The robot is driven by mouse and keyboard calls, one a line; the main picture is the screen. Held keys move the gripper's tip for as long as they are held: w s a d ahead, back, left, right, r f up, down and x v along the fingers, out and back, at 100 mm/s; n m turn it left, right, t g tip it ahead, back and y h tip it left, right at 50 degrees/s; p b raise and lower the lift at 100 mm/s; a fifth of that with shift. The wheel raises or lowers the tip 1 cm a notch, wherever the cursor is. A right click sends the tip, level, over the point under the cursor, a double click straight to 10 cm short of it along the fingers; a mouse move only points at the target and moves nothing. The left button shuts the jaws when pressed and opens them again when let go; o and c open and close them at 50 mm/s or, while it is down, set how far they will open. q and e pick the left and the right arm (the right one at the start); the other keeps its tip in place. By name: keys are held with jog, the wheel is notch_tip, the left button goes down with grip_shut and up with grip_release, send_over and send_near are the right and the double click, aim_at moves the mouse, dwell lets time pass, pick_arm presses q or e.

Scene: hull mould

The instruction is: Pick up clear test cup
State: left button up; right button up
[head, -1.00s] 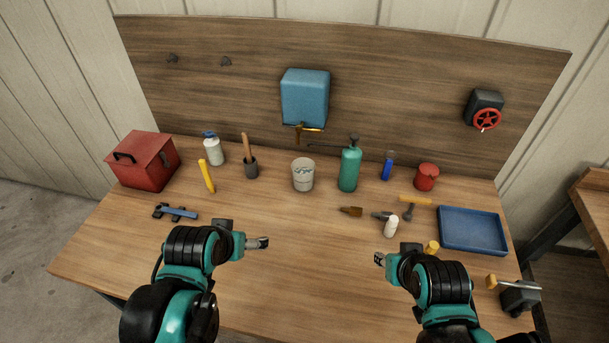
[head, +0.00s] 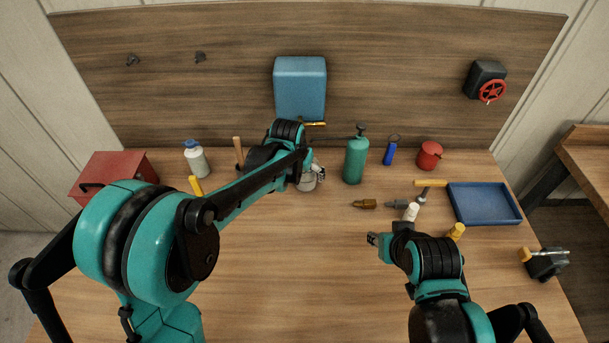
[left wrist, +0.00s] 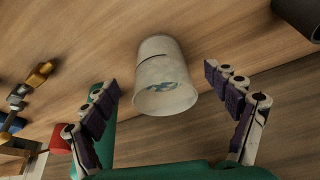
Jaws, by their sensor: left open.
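The test cup (head: 307,184) looks pale grey-white rather than clear and stands on the bench, partly hidden by my left gripper in the head view. In the left wrist view the cup (left wrist: 166,84) shows whole, with its open rim towards the camera and a dark marking. My left gripper (head: 318,172) is open at the cup. In the left wrist view its fingers lie on either side of the cup, with gaps between fingers and cup. My right gripper (head: 374,239) hangs over the front right of the bench; its jaw opening is too small to tell.
A teal bottle (head: 355,160) stands close right of the cup. A blue box (head: 300,88) with a brass tap is on the backboard above. A white bottle (head: 197,161) and red toolbox (head: 112,170) are left. A blue tray (head: 484,204) is right. The front middle is clear.

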pick_arm(q)
jog(key=b+x, duration=0.2)
jog(key=x, duration=0.4)
jog(key=shift+w+d+b, duration=0.15)
jog(key=shift+w+b, duration=0.15)
jog(key=shift+b, duration=0.1)
jog(key=shift+r, duration=0.1)
jog(key=c, duration=1.3)
